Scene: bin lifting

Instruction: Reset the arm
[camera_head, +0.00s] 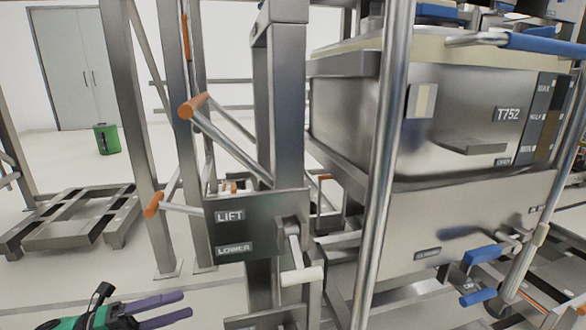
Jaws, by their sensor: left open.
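My left gripper (164,308) is at the bottom left of the head view, green and black with two purple fingers pointing right. The fingers are apart and nothing is between them. It is clear of the lift post and its panel. My right gripper is not in the view. The dark control panel (257,231) reads LIFT above and LOWER below. A lever with a white grip (301,276) hangs down at the right side of this panel.
A large steel bin (455,130) marked T752 stands at the right, with blue handles (483,255). Orange-tipped bars (193,105) stick out from the frame. A low metal frame (75,222) and a green can (107,139) stand at the left. Some floor between them is clear.

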